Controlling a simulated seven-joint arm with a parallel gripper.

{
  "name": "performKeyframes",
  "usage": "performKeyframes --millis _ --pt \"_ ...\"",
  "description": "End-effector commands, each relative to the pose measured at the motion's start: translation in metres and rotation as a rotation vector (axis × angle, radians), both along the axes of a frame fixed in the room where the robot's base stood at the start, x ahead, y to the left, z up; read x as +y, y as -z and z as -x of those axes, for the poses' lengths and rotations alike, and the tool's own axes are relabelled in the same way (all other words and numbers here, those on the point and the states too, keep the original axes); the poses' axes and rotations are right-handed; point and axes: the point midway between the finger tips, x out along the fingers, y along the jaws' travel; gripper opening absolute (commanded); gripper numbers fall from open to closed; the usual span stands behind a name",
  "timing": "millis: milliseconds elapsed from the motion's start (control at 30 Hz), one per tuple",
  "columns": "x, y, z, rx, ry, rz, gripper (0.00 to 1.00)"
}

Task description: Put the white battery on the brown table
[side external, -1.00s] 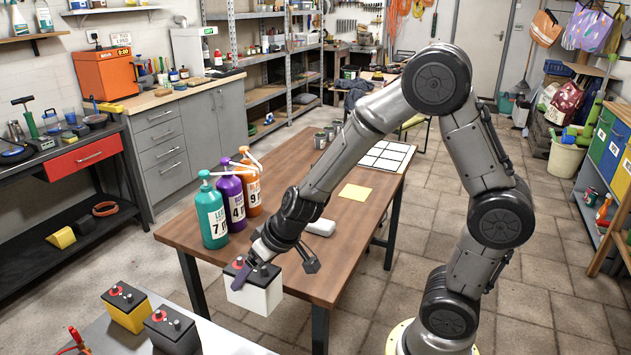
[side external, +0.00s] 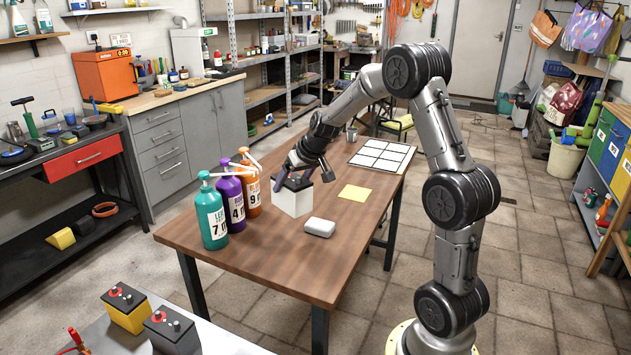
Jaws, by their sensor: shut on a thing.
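The white battery (side external: 292,202) has a dark top with red caps. It is upright at the brown table (side external: 262,262), just right of the orange bottle, and its base looks at or very near the tabletop; I cannot tell if it touches. My gripper (side external: 295,173) is shut on the top of the battery from above. The battery's top is partly hidden by the gripper.
Teal (side external: 213,215), purple (side external: 230,200) and orange (side external: 251,190) pump bottles stand left of the battery. A pale grey box (side external: 319,227), a yellow sheet (side external: 355,193) and a white grid panel (side external: 382,155) lie right. The table's front is clear. Yellow (side external: 126,307) and grey (side external: 172,331) batteries stand on another table.

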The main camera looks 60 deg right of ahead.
Motion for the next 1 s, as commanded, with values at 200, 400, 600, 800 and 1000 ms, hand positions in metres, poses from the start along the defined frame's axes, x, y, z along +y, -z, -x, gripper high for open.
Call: performKeyframes --millis 200,400,600,800,1000 --pt "-0.09 -0.009 0.037 -0.001 0.172 0.019 0.0" --pt "-0.151 -0.01 0.079 0.005 0.299 0.027 0.0" --pt "-0.186 -0.009 0.11 0.008 0.375 0.031 0.0" --pt "-0.201 -0.006 0.119 0.011 0.4 0.032 0.0" --pt "-0.224 0.007 0.103 0.011 0.4 0.032 0.0"
